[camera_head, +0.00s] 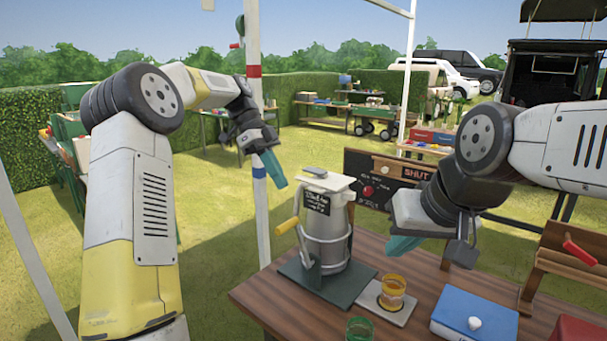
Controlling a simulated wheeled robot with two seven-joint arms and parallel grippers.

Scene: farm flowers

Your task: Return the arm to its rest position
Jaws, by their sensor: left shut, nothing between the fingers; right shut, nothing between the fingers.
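My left arm reaches up and across from the left, and my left gripper (275,170) hangs in the air with its teal fingers shut and empty, left of the metal churn-like machine (328,232). My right arm comes in from the right. My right gripper (402,246) is shut and empty above the table, pointing left, just right of the machine and above the amber glass (392,286). Both grippers look clear of the things around them, though the exact gap between the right gripper and the machine is hard to judge.
A white pole (255,120) stands behind the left gripper. A chalkboard (382,170) stands behind.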

